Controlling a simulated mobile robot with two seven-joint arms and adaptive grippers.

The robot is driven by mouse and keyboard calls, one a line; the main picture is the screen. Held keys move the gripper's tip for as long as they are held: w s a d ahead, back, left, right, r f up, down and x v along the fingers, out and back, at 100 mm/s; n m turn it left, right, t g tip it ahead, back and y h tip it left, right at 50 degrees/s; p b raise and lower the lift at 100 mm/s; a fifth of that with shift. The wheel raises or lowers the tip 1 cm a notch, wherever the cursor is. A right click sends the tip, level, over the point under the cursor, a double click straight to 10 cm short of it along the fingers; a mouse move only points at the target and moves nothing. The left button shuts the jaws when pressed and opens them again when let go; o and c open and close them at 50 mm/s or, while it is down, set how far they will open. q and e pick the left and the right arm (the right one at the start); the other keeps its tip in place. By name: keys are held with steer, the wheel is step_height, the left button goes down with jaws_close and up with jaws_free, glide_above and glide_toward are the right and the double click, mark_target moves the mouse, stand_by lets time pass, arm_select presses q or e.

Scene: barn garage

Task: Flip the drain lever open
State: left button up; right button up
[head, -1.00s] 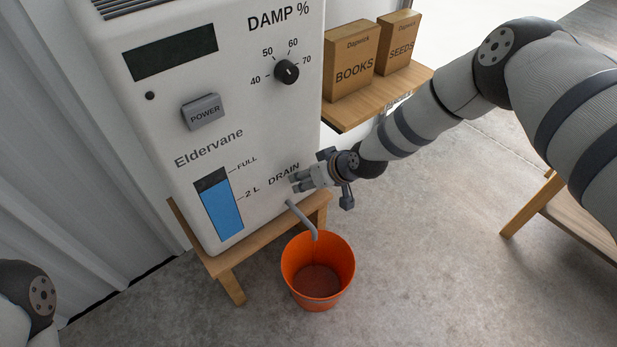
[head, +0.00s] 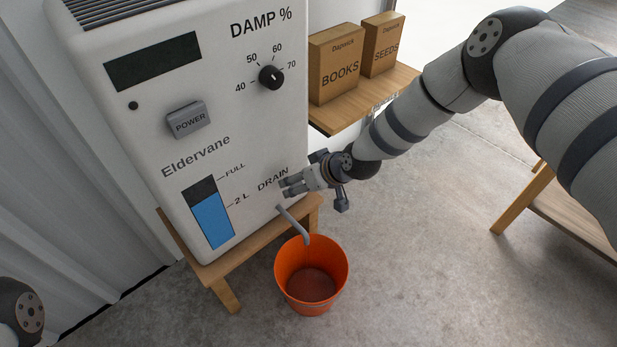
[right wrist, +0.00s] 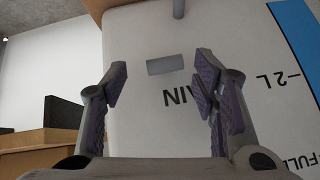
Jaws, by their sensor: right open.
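The white Eldervane dehumidifier (head: 235,135) has the printed word DRAIN near its lower right edge. In the right wrist view a short grey bar (right wrist: 165,64), which appears to be the drain lever, sticks out of the white face beside the upside-down DRAIN print. In the head view my gripper hides it. My right gripper (head: 288,187) is at the DRAIN print. In the right wrist view its fingers (right wrist: 162,85) are spread and empty, with the bar framed between and beyond them. I cannot tell any contact. My left gripper is out of view.
A grey spout (head: 293,224) slants from the machine's lower edge toward an orange bucket (head: 340,275) on the floor. The machine stands on a wooden stand (head: 215,268). A wooden shelf (head: 350,108) with BOOKS and SEEDS boxes is at the right, close above my right arm.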

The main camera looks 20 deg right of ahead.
steer(key=v, duration=1.1)
steer(key=shift+d, duration=0.1)
